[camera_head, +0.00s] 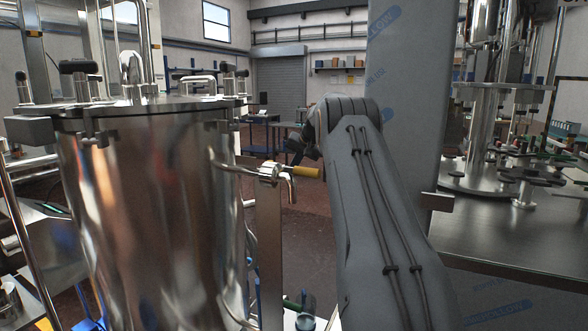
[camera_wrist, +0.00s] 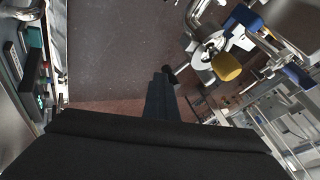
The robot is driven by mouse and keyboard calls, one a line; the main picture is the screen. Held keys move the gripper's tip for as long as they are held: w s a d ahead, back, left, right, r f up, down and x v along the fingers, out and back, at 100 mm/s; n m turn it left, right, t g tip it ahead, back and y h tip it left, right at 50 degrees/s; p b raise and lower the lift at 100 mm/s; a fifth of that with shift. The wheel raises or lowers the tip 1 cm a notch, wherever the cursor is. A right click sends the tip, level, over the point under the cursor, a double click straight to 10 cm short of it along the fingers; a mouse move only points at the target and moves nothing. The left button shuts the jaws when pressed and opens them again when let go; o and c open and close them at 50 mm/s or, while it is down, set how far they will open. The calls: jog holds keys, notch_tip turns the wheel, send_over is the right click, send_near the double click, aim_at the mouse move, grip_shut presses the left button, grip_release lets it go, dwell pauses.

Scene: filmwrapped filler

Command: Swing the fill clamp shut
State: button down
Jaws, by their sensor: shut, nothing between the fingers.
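A metal fitting with a yellow handle (camera_head: 305,171) sits on the right side of a shiny steel tank (camera_head: 150,210); it may be the fill clamp, but I cannot be sure. A yellow knob (camera_wrist: 226,67) on bright metal parts also shows at the upper right of the wrist view. My gripper (camera_head: 303,147) is small and partly hidden behind my arm, just above the yellow handle in the head view. In the wrist view my gripper (camera_wrist: 167,76) is shut and empty, its tip left of the yellow knob with a visible gap. Whether the clamp is open cannot be told.
A steel worktable (camera_head: 490,225) with machine parts stands at the right. A grey wrapped column rises behind my arm. Blue-ended parts (camera_wrist: 243,18) lie close to the yellow knob in the wrist view. Open floor (camera_head: 310,240) shows between tank and arm.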

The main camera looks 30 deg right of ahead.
jog(key=s+d+r+b, duration=0.3)
jog(key=s+r+b, duration=0.1)
jog(key=s+r, duration=0.4)
jog(key=shift+s, duration=0.4)
